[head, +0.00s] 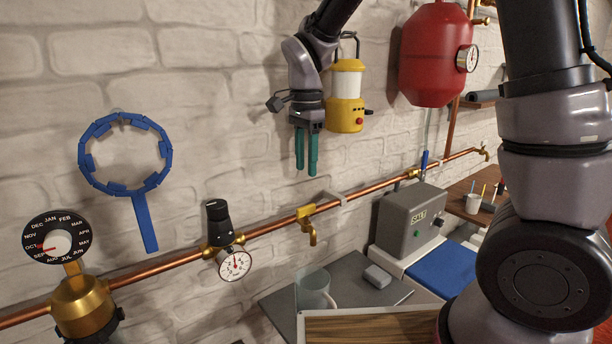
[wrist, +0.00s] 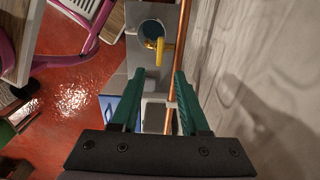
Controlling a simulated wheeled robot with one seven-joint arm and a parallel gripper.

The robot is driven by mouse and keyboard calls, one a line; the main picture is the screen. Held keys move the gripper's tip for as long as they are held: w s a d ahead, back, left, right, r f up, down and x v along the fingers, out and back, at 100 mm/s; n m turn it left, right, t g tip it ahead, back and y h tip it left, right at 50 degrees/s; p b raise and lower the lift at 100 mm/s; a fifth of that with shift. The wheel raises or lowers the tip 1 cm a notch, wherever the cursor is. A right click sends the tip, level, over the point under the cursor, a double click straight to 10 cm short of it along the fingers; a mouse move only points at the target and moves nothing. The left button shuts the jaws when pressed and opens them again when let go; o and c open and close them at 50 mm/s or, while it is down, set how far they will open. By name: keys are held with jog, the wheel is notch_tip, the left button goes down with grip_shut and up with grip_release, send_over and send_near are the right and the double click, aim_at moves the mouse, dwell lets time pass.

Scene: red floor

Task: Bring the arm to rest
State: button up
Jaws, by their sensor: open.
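My gripper (head: 306,172) hangs fingers-down in front of the white brick wall, in the upper middle of the head view. Its two green fingers are apart with nothing between them. In the wrist view the gripper (wrist: 166,74) is also open and empty, above the copper pipe (wrist: 199,55). My arm reaches it from the top of the head view, and a large part of the arm fills the right side.
A yellow lantern (head: 346,108) hangs close beside my gripper. A red tank (head: 434,55) is further right. A blue ring-shaped tool (head: 145,222) hangs left.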

jog(key=shift+r, duration=0.15)
jog(key=s+d+r+n+t+y, duration=0.2)
jog(key=d+r+n, duration=0.1)
jog(key=d+r, duration=0.8)
jog(key=s+d+r+n+t, duration=0.4)
jog(key=s+d+t, duration=0.1)
jog(key=s+d, duration=0.5)
jog(key=shift+d, duration=0.6)
jog(key=shift+w+r, duration=0.1)
